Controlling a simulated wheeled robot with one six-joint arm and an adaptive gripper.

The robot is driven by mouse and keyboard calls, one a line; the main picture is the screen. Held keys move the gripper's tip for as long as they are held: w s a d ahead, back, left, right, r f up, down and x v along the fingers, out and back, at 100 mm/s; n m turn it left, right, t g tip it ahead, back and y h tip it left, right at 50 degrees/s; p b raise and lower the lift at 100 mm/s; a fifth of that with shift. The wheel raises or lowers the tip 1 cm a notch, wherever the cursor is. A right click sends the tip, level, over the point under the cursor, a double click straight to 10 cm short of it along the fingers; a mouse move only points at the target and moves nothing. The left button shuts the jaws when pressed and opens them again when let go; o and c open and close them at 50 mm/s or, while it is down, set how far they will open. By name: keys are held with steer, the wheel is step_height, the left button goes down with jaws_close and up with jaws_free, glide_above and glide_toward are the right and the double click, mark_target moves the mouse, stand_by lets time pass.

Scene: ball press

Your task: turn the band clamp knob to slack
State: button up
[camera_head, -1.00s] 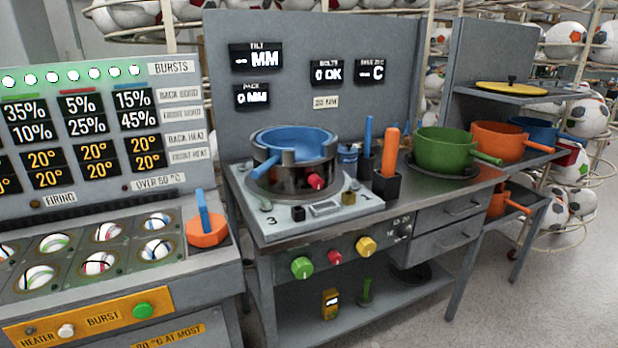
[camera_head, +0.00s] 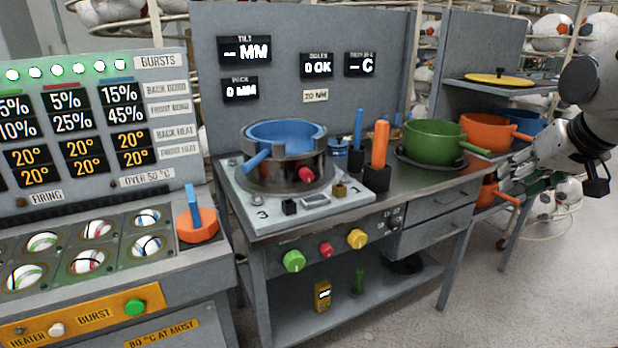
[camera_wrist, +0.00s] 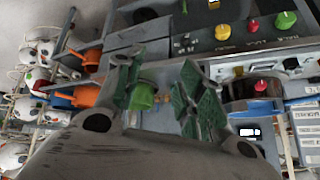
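A red knob (camera_head: 306,174) sticks out of the front of the dark metal band (camera_head: 285,178) around the blue pan (camera_head: 287,135) on the bench. It also shows in the wrist view (camera_wrist: 261,86), right of my fingers and apart from them. I take it for the band clamp knob; its setting cannot be read. My gripper (camera_head: 513,178) is at the right of the head view, beside the orange pots and well away from the band. In the wrist view my gripper (camera_wrist: 158,78) has its two fingers spread, with nothing held between them.
Green (camera_head: 293,261), red (camera_head: 326,250) and yellow (camera_head: 357,239) knobs sit on the bench front. An orange upright handle (camera_head: 380,144) and a green pot (camera_head: 433,141) stand between my gripper and the band. The floor in front is clear.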

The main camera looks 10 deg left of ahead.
steer(key=w+a+f+t+y, duration=0.2)
steer(key=w+a+f, duration=0.1)
steer(key=w+a, duration=0.75)
steer(key=t+y, duration=0.5)
steer(key=y, duration=0.2)
glide_toward(309, 177)
steer(key=x, duration=0.2)
steer(key=shift+w, duration=0.35)
steer(key=shift+a, duration=0.25)
steer(key=x, duration=0.7)
steer(key=shift+w+a, duration=0.15)
steer(key=shift+w, duration=0.05)
steer(key=shift+c, duration=0.5)
steer(key=c, duration=0.7)
